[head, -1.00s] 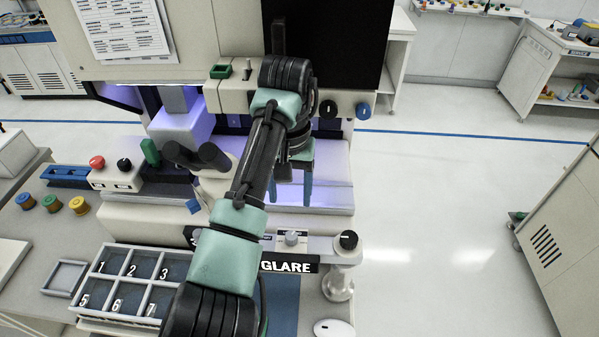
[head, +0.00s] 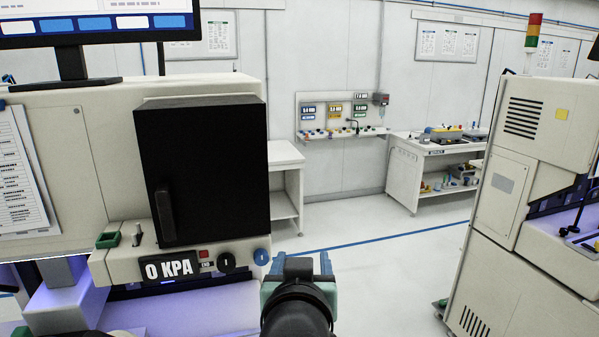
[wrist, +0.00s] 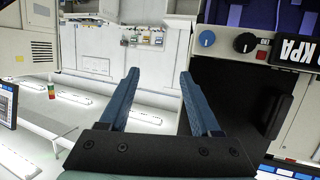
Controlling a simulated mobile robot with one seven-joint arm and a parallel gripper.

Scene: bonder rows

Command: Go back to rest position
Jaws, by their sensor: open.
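My gripper (wrist: 158,104) shows in the wrist view as two blue fingers held apart with nothing between them. The wrist picture is rolled over, with the bonder's knobs at the top. In the head view my gripper (head: 298,268) is at the bottom centre, seen from behind, just right of the bonder's front panel. Its fingers are partly hidden by my own wrist. It appears clear of the machine.
The bonder (head: 90,150) with its black door (head: 203,170) and "0 KPA" display (head: 168,269) stands at left. Another cream machine (head: 530,170) stands at right. Open floor (head: 385,270) lies between them. A bench (head: 430,165) and wall shelf (head: 342,134) are behind.

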